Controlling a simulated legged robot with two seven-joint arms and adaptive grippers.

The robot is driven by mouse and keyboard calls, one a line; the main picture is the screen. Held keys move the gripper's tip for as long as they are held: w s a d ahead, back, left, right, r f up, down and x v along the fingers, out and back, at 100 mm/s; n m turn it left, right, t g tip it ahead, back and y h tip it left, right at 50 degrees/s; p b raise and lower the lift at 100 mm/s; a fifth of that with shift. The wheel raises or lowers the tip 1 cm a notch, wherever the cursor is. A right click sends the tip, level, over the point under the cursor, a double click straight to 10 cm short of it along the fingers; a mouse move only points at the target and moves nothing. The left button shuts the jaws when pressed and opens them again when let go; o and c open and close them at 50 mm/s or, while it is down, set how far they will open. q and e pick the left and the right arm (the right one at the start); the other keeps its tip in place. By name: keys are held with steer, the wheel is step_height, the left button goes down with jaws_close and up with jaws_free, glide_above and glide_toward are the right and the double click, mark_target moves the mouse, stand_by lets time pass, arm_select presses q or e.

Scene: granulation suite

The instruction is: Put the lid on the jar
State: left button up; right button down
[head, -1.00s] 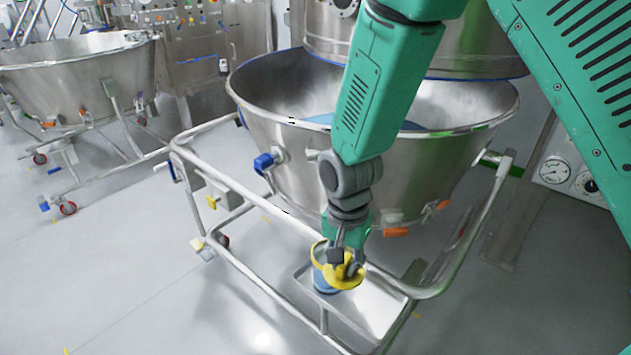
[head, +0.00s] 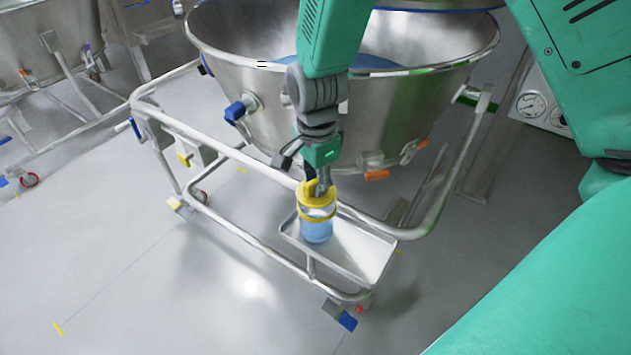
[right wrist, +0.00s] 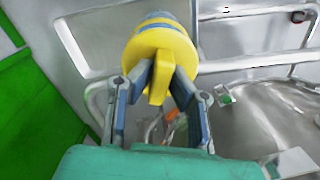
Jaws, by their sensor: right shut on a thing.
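A clear jar with blue contents (head: 317,230) stands on the tray shelf of the steel bowl's cart in the head view. A yellow ring goes around its upper part. The yellow lid (head: 312,191) is at the top of the jar; it also shows in the right wrist view (right wrist: 164,50). Whether it is fully seated is hard to tell. My right gripper (head: 317,181) is above the jar, shut on the lid's raised yellow grip, with a finger on each side in the wrist view (right wrist: 160,88). My left gripper is not in view.
The metal tray (head: 363,256) has bare room right of the jar. Cart rails (head: 240,165) run around it, and the large steel bowl (head: 400,110) stands close behind. A gauge panel (head: 540,105) is at the right.

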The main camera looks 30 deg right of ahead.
steer(key=shift+f, duration=0.45)
steer(key=shift+d, duration=0.1)
stand_by(0.4)
steer(key=shift+f, duration=0.95)
stand_by(0.7)
steer(key=c, duration=1.4)
jaws_free()
steer(key=shift+c, duration=0.2)
